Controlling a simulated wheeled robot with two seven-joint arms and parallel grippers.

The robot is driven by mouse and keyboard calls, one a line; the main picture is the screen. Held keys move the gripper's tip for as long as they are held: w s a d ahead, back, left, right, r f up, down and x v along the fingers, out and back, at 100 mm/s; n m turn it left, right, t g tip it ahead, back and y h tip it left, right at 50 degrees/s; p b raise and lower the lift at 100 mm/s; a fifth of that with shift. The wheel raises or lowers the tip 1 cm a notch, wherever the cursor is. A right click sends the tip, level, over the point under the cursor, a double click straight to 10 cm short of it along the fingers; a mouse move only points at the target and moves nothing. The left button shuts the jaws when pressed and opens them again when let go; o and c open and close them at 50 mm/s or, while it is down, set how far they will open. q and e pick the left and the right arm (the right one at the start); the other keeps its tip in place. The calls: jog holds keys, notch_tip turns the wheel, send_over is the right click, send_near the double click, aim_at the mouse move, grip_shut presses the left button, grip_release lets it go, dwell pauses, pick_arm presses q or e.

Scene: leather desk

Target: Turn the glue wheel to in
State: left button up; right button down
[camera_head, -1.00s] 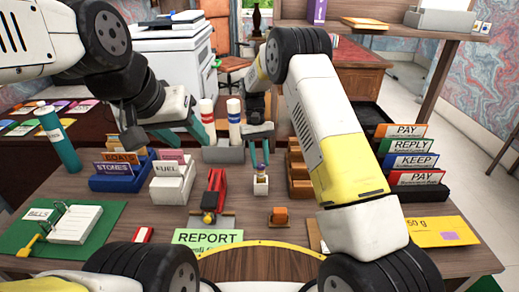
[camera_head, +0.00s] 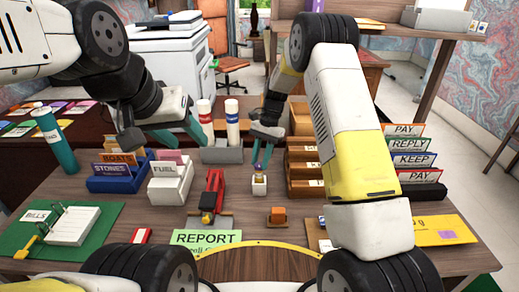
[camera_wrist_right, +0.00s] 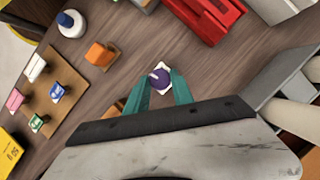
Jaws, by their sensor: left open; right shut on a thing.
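A small white holder (camera_head: 259,187) stands upright on the desk, right of the red stapler. A purple round piece, which looks like the glue wheel (camera_wrist_right: 160,79), shows at its top. My right gripper (camera_head: 261,162) points down from above, and its teal fingers are shut on the purple piece. In the right wrist view, the purple piece sits between the fingertips (camera_wrist_right: 160,90), with the white body partly hidden beneath. My left gripper (camera_head: 185,140) is open and empty, high over the back left of the desk, apart from the holder.
The red stapler (camera_head: 213,192) stands close on the left. An orange block (camera_head: 277,216) is in front. Wooden trays (camera_head: 304,172) stand to the right, and white and blue card boxes (camera_head: 171,185) to the left. A green REPORT card (camera_head: 207,238) lies near the front edge.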

jog(key=shift+m+t, duration=0.3)
jog(key=shift+m, duration=0.5)
jog(key=shift+y, duration=0.3)
jog(key=c, duration=1.1)
grip_release()
jog(key=shift+v, duration=3.9)
